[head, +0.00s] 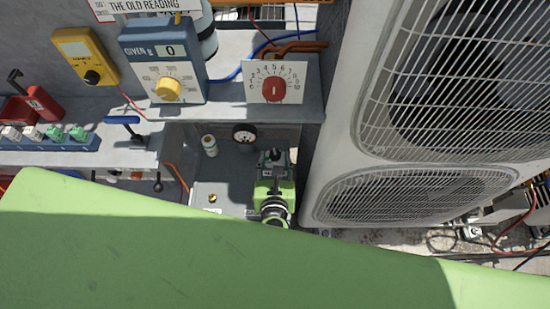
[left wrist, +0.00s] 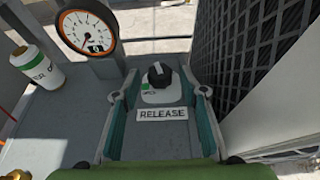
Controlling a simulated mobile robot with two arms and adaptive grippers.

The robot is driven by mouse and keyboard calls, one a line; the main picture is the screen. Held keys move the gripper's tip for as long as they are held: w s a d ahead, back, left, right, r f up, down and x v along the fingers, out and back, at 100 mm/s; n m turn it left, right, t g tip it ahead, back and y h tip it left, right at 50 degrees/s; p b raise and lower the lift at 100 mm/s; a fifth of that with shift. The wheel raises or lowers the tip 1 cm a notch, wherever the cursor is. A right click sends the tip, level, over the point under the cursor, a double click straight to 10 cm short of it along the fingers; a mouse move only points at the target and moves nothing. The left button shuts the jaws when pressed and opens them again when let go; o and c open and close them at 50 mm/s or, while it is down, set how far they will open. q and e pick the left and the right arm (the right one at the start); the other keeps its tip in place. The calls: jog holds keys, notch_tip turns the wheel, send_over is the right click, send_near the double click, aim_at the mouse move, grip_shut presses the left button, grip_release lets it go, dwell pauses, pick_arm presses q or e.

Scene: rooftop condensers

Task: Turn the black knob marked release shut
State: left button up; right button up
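The black knob (left wrist: 159,76) stands on a pale round-cornered base with a green patch, above a white plate reading RELEASE (left wrist: 162,114). A small light mark shows on the knob's top; the print by the green patch is too small to read. In the head view the knob (head: 275,155) is at the far end of my left gripper (head: 275,176). In the left wrist view the left gripper (left wrist: 162,93) is open, one teal finger on each side of the plate and knob base. The fingers look apart from the knob. My right gripper is not in view.
A round gauge (left wrist: 87,31) and a white-green canister (left wrist: 40,68) stand left of the knob. The condenser (head: 335,150) rises close on the right. A shelf above carries a red dial (head: 273,89) and a yellow-knobbed box (head: 168,62). My green body parts hide the foreground.

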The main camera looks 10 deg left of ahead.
pick_arm(q)
jog(key=c, duration=1.1)
jog(key=shift+s+a+m+h, duration=0.1)
jog(key=shift+a+m+h, duration=0.15)
jog(key=shift+m+h, duration=0.4)
jog(key=shift+a+m+h+p, duration=0.1)
jog(key=shift+m+h+p, duration=0.45)
jog(key=shift+h, duration=0.2)
jog(key=shift+m+h, duration=0.3)
jog(key=shift+h, duration=0.1)
jog(key=o, duration=1.1)
